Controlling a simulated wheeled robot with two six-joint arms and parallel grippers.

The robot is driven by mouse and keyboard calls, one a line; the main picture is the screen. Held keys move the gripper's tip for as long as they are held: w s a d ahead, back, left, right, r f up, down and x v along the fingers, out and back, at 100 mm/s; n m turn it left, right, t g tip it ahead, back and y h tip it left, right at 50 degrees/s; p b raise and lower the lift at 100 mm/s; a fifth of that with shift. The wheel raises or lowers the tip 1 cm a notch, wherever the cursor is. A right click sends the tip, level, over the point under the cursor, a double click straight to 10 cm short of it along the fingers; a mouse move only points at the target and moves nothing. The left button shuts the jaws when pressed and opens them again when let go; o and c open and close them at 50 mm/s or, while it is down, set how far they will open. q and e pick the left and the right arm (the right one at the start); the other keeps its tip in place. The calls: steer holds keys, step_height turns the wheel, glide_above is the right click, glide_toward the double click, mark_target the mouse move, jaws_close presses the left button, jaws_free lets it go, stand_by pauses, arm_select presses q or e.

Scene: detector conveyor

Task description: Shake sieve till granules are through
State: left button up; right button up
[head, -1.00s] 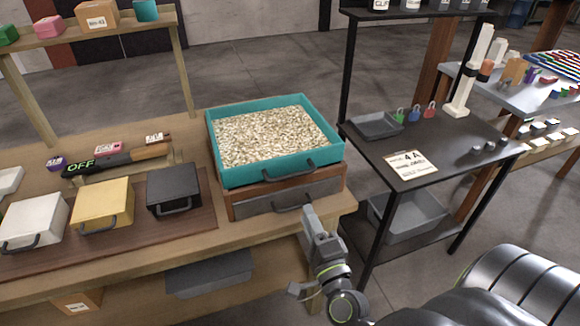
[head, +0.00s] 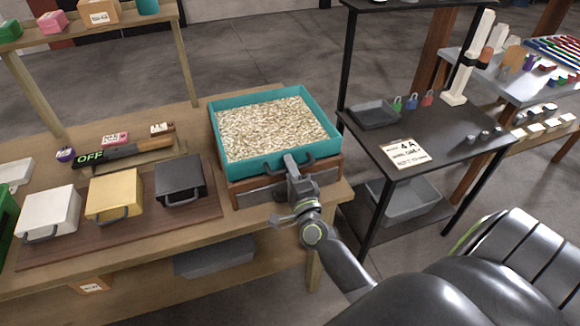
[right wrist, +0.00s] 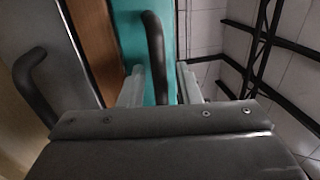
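A teal sieve (head: 243,166) full of pale granules (head: 272,128) sits on top of a wooden box with a grey drawer front (head: 252,199) at the table's right end. My right gripper (head: 290,160) is at the sieve's front handle. In the right wrist view its fingers (right wrist: 160,85) are apart, with the dark sieve handle (right wrist: 154,50) between them and gaps beside it. The drawer's own handle (right wrist: 30,80) is to the left there. My left gripper is not in view.
White, yellow and black cases (head: 180,178) stand on a brown mat left of the sieve. A black shelf with a 4A card (head: 407,153) stands to the right, across a gap.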

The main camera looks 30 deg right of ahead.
jaws_close()
steer(key=shift+w, duration=0.1)
steer(key=x, duration=0.2)
steer(key=shift+w+f, duration=0.15)
steer(key=shift+w, duration=0.15)
steer(key=shift+w+d+f, duration=0.1)
steer(key=shift+w+f, duration=0.05)
steer(key=shift+w, duration=0.05)
jaws_free()
steer(key=shift+s, duration=0.1)
